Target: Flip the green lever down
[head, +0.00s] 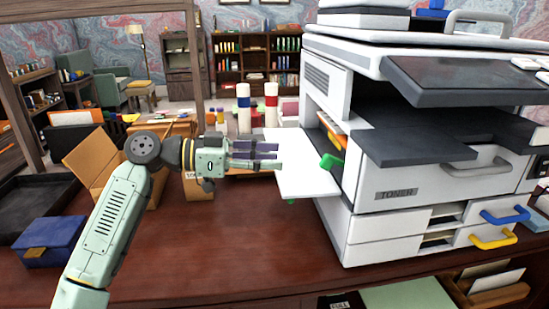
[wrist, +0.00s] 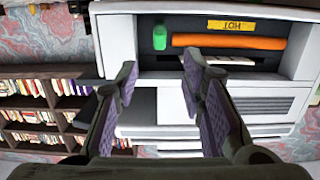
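The green lever (head: 331,160) is at the open side of a white printer (head: 325,78), beside its inner bay. In the wrist view the green lever (wrist: 160,37) stands at the left of the bay, next to an orange roller (wrist: 228,41). My gripper (head: 280,156) is left of the lever, apart from it, with its fingers toward the printer. In the wrist view my gripper (wrist: 161,70) has its two purple-padded fingers apart and nothing between them. The lever's far end is not clear in the head view.
A white side door (head: 308,182) hangs open below the lever. A yellow HOT label (wrist: 231,25) sits above the roller. Cardboard boxes (head: 92,158) and a blue box (head: 50,240) stand left on the desk. The desk front (head: 220,255) is clear.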

